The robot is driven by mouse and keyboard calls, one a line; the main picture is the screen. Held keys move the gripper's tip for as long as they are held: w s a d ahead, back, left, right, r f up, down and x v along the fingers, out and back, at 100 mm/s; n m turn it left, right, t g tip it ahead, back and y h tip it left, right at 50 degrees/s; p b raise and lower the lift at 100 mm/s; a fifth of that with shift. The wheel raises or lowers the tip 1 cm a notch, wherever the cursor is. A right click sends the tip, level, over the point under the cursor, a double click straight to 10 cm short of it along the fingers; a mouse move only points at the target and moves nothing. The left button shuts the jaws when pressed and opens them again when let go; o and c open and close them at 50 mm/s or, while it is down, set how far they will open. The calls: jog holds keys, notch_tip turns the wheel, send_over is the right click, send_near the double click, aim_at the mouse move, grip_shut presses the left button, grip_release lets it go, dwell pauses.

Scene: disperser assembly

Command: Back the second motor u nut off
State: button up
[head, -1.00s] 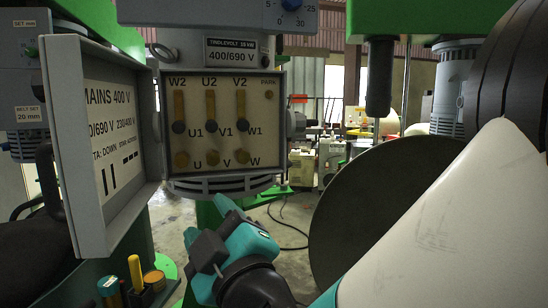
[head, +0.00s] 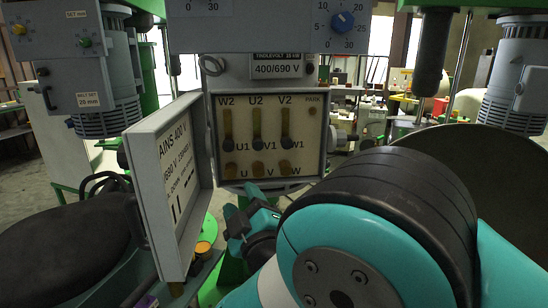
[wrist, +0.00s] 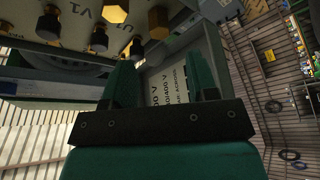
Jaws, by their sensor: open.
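The terminal board (head: 222,115) in its open grey box faces me, with three upright brass links. Dark nuts sit at U1, V1 and W1. Brass nuts sit along the bottom row; the U nut (head: 231,170) is at its left, beside the V nut (head: 257,169) and W nut (head: 285,168). My gripper (head: 240,222) is below the board, partly hidden by my arm. In the wrist view my gripper (wrist: 162,80) is open and empty, its fingers apart beneath the board's upside-down nuts.
The open box door (head: 172,185), with a mains label, stands left of the board. A small orange-topped part (head: 203,248) is below it. A large dark disc (head: 490,160) is at right. A dark rounded seat-like shape (head: 65,225) fills the lower left.

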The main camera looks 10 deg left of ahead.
aim_at(232, 176)
jog(key=p+x, duration=0.3)
jog(key=p, duration=0.1)
jog(key=p+x, duration=0.2)
jog(key=p, duration=0.1)
jog(key=shift+w+a+r+p, duration=0.1)
jog(key=shift+w+r+p, duration=0.2)
jog(key=shift+p, duration=0.1)
jog(key=shift+w+a+p, duration=0.3)
jog(key=shift+w+a, duration=0.15)
jog(key=shift+w, duration=0.05)
